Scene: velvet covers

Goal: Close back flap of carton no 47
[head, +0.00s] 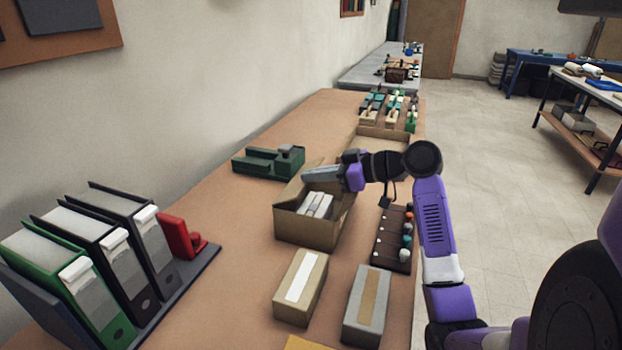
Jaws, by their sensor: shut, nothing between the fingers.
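An open brown carton (300,230) stands on the brown table in the middle of the head view, with pale packets (316,205) inside. A raised flap (289,189) slants up at its left side. No number is readable on it. My gripper (306,175) reaches in from the right, with its grey fingers shut and pointing left over the carton's far end. The gripper and wrist cover part of the far rim, so the back flap is partly hidden. I cannot tell whether the fingers touch it.
A green device (268,162) lies behind left. A dark strip with coloured knobs (393,240) is right of the carton. Two closed boxes (300,288) (367,305) stand in front. Binders (100,260) and a red object (180,237) are at left. Another box (383,138) is behind.

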